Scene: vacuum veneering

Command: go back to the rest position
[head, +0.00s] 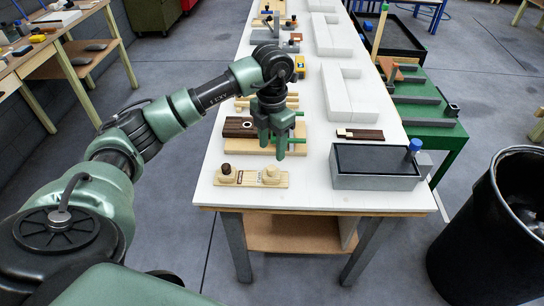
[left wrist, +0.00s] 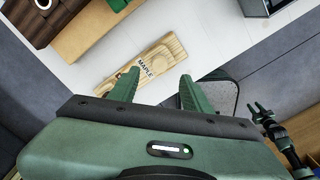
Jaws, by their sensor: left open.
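My left gripper (head: 274,150) is open over the near left part of the white table (head: 310,192). Its two green fingers are spread with nothing between them in the left wrist view (left wrist: 159,80). In the head view it hangs in front of a wooden block with a dark brown top (head: 238,127), partly covering it. A small dark arm end at the right of the left wrist view, probably my right gripper (left wrist: 262,112), is too small to tell its jaw state. It does not show in the head view.
A pale board with two knobs (head: 244,183) lies near the table's front edge. A grey box with a dark top (head: 375,162) is at the near right corner. White blocks (head: 347,95) stand further back. A black bin (head: 485,235) stands right of the table.

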